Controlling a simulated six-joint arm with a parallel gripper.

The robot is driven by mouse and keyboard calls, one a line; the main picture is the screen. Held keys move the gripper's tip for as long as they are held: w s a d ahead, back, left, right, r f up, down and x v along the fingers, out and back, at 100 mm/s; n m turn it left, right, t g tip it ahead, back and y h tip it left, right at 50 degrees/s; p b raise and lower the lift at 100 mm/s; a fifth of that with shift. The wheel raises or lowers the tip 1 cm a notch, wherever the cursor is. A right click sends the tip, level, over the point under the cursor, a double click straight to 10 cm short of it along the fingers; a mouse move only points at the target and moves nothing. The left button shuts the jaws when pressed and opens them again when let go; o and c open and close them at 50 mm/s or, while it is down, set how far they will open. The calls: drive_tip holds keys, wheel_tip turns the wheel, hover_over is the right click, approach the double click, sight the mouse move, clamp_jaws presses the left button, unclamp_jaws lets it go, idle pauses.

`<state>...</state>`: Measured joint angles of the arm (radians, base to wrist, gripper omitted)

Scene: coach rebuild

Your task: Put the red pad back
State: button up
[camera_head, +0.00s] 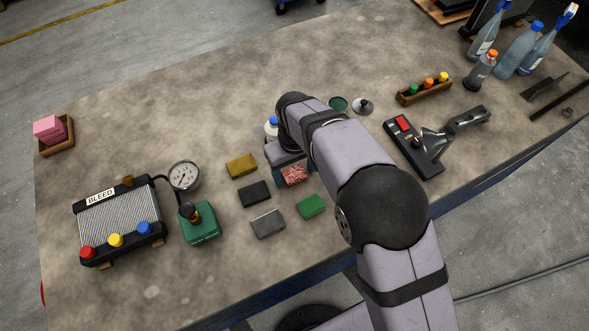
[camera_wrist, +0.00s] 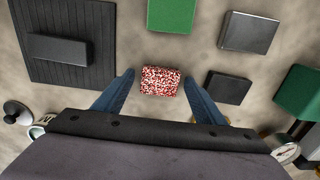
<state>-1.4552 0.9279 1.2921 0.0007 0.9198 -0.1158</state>
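The red pad (camera_head: 293,176) is a small speckled red and white block on the bench, just below my gripper in the head view. In the wrist view the red pad (camera_wrist: 160,82) lies between the two blue fingers of my gripper (camera_wrist: 159,77), with a gap on each side. My gripper is open and empty. I cannot tell how high the fingertips are above the bench. In the wrist view a dark ribbed panel (camera_wrist: 100,62) with a dark block (camera_wrist: 60,49) on it lies at the left; my arm hides that area in the head view.
Yellow (camera_head: 241,165), black (camera_head: 254,194), grey (camera_head: 267,223) and green (camera_head: 311,205) pads lie around the red pad. The radiator (camera_head: 120,218), gauge (camera_head: 184,175) and green box (camera_head: 199,223) stand left. A pedal unit (camera_head: 414,146) is right.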

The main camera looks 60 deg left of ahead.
sight(295, 175)
wheel_tip(295, 175, up, 12)
drive_tip(key=b, duration=0.4)
drive_tip(key=shift+r, duration=0.2)
drive_tip(key=w+d+m, duration=0.3)
drive_tip(key=w+d, duration=0.4)
drive_tip(key=w, duration=0.5)
drive_tip(key=w+d+f+m, duration=0.1)
drive_tip(key=w+d+m, duration=0.2)
drive_tip(key=w+d, duration=0.55)
drive_tip(key=w+d+f+m, duration=0.1)
drive_tip(key=w+d+m, duration=0.3)
drive_tip(key=d, duration=0.9)
drive_tip(key=s+d+f+m, duration=0.1)
drive_tip(key=s+d+m, duration=0.1)
drive_tip(key=d, duration=0.5)
drive_tip(key=s+d+f+m, duration=0.2)
drive_tip(key=s+d+m, duration=0.1)
drive_tip(key=d, duration=0.5)
drive_tip(key=s+d+f+m, duration=0.1)
drive_tip(key=s+d+m, duration=0.2)
drive_tip(key=d, duration=0.5)
drive_tip(key=shift+s+d+f, duration=0.2)
drive_tip(key=shift+s+f, duration=0.05)
